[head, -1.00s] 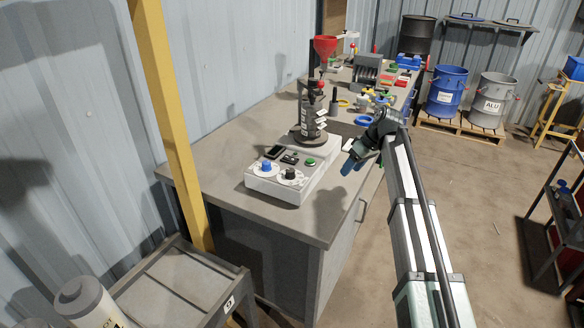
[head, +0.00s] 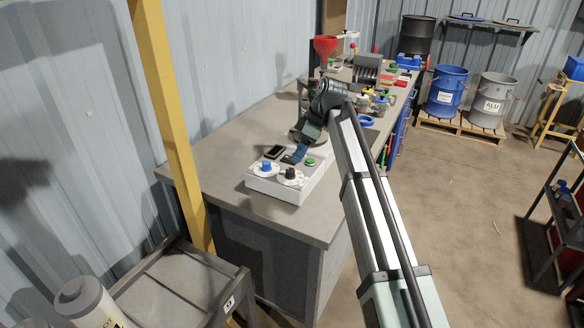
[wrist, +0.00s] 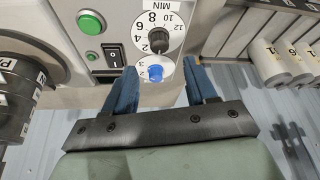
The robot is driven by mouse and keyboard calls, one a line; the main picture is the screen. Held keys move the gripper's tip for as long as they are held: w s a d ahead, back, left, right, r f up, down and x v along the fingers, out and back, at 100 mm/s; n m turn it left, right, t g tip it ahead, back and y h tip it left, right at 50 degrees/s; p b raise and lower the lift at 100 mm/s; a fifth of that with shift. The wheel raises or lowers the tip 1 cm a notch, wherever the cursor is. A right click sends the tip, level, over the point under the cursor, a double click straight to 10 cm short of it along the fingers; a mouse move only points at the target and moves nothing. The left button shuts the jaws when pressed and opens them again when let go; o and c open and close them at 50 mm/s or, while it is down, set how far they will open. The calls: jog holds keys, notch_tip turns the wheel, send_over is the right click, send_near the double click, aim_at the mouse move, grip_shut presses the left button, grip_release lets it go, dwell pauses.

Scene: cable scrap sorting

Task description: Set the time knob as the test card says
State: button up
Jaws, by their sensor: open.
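The time knob is black (wrist: 159,40) on a white dial marked MIN in the wrist view; it also shows in the head view (head: 290,174). Its pointer setting is too small to read surely. A blue knob (wrist: 155,73) on a smaller numbered dial sits beside it, also in the head view (head: 266,165). Both are on the white control box (head: 270,187). My gripper (wrist: 160,70) is open and empty over the box. In the wrist view the blue knob appears between the fingertips, with the black knob just beyond; I see no contact. I cannot make out the test card.
A green button (wrist: 90,22) and a black rocker switch (wrist: 113,55) are close to the knobs. A dark cylindrical stack (wrist: 15,100) stands beside the box. A red funnel (head: 325,48) is farther back. The bench top (head: 225,140) left of the box is clear.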

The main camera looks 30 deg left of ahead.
aim_at(291, 170)
jog(key=x, duration=0.7)
jog(key=shift+a+f, duration=0.15)
jog(key=shift+f, duration=0.15)
grip_shut()
